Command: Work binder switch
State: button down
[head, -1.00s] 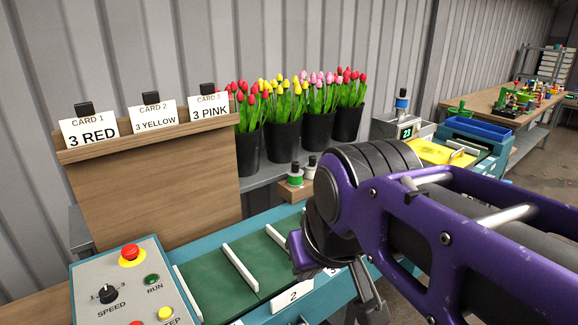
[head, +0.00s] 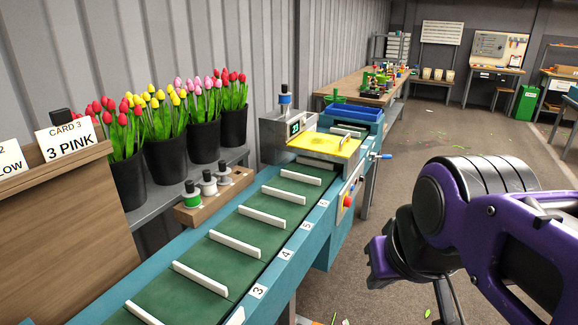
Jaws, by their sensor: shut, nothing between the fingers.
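A grey machine box with a small lit display (head: 295,127), likely the binder, stands at the far end of the conveyor with a yellow plate (head: 328,144) beside it. A pale control panel (head: 350,190) with a red knob or button (head: 347,201) is on the conveyor's right side below the plate. A blue handle (head: 381,156) sticks out to the right near it. I cannot tell which part is the switch. My gripper (head: 446,303) is at the lower right, apart from the conveyor and well short of the panel. It is shut and empty; its tips are partly cut off.
The green conveyor (head: 205,262) with white dividers and numbered slots runs from lower left to the machine. Tulip buckets (head: 203,138) and a wooden block with spools (head: 215,193) stand along its left. The floor (head: 420,150) to the right is mostly open.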

aim_at(348, 200)
jog(key=z, duration=0.35)
jog(key=i+l+u, duration=0.35)
jog(key=i+l, duration=0.2)
jog(key=l, duration=0.2)
jog(key=i+l+u, duration=0.2)
jog(key=l, duration=0.2)
jog(key=i, duration=0.05)
